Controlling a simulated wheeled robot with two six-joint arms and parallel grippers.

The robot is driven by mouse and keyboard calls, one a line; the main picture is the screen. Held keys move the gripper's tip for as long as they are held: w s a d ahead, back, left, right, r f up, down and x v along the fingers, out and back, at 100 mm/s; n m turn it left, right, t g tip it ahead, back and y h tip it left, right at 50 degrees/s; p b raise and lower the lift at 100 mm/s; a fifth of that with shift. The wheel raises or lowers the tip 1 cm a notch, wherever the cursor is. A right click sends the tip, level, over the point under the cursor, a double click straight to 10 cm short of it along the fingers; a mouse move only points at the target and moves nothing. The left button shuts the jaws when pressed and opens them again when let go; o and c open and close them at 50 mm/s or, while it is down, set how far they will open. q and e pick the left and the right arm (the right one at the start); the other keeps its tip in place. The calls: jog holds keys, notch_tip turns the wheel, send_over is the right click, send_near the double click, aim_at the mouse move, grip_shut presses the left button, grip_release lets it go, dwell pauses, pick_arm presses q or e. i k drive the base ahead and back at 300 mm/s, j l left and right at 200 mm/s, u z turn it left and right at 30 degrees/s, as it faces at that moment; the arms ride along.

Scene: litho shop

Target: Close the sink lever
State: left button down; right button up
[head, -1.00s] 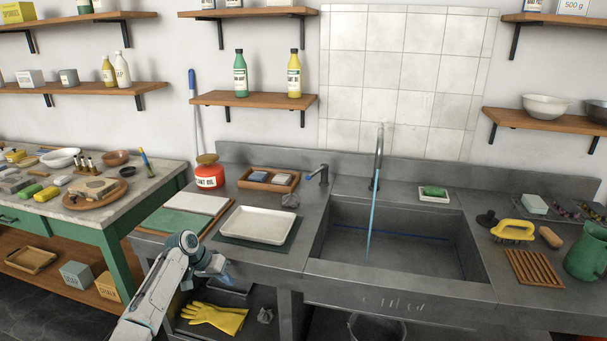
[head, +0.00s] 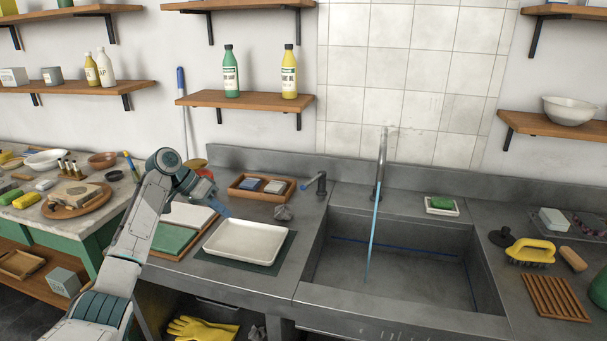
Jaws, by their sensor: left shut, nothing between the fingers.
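My left gripper (head: 222,208) is shut and empty. It appears above the back left of the white tray, well to the left of the lever and apart from it. My right gripper is not in view.
Between my left gripper and the lever are a wooden tray with blocks (head: 233,190) and a crumpled grey lump (head: 283,213). The white tray (head: 245,258) lies on a dark mat. A shelf with bottles (head: 245,100) hangs above.

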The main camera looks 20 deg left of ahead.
aim_at(321, 173)
jog(key=i, duration=1.1)
